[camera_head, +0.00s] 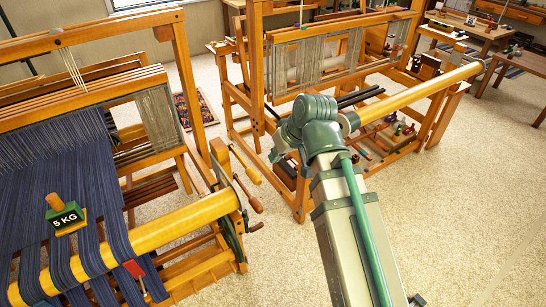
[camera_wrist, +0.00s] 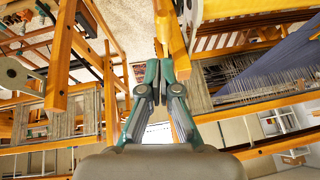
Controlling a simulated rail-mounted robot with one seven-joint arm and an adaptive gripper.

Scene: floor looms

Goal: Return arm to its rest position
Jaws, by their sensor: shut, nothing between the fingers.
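My gripper (camera_wrist: 159,72) is in the wrist view with its two fingers together at the tips and nothing between them. Wooden loom beams pass behind the fingertips there; whether they touch cannot be told. In the head view my grey-green arm rises from the bottom centre, and its rounded green joint shows in front of the rear loom (camera_head: 421,88). The gripper fingers are not visible in the head view.
A patterned rug (camera_head: 190,108) lies between the looms. Tables (camera_head: 480,30) stand at back right. Carpet (camera_head: 470,190) at right is clear.

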